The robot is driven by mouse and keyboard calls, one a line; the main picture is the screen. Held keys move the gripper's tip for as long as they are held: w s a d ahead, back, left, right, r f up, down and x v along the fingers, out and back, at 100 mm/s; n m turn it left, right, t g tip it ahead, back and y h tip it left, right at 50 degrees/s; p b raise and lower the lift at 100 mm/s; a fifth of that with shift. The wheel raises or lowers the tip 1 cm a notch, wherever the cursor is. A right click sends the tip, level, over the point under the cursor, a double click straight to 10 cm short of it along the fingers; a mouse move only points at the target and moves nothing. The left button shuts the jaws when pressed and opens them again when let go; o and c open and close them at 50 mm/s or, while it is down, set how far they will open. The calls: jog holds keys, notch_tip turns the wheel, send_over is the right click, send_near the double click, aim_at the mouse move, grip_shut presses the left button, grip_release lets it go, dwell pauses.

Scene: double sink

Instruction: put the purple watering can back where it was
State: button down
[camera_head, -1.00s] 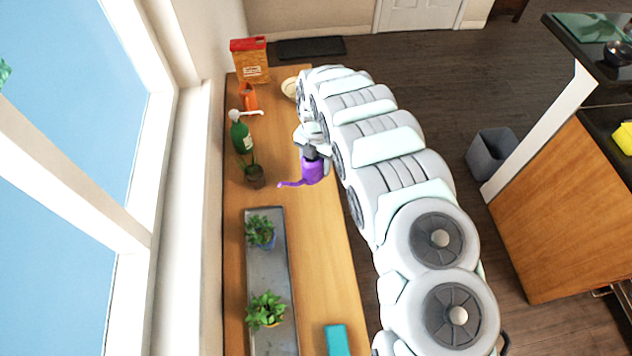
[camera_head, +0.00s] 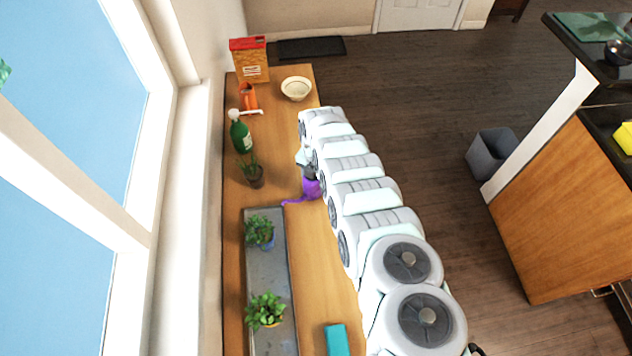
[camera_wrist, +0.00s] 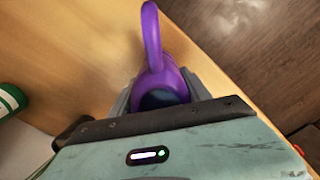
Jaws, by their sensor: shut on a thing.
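The purple watering can (camera_head: 311,190) is at the right edge of the wooden counter in the head view, its spout pointing left. It also shows in the wrist view (camera_wrist: 152,40), where its curved purple part and round opening lie in front of my gripper. My gripper (camera_head: 308,172) is shut on the watering can. My arm hides part of the can's right side. I cannot tell whether the can touches the counter.
A grey tray (camera_head: 268,286) with two potted plants lies below and left of the can. A teal block (camera_head: 336,339) lies nearer.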

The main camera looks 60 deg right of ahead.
jog(key=shift+f, duration=0.1)
jog(key=shift+f, duration=0.2)
jog(key=shift+c, duration=2.4)
grip_release()
jog(key=shift+r, duration=0.1)
jog(key=shift+d+r+p, duration=0.1)
jog(key=shift+r+p, duration=0.5)
jog(key=shift+r, duration=1.25)
jog(key=shift+r+b, duration=0.3)
jog(key=shift+r, duration=4)
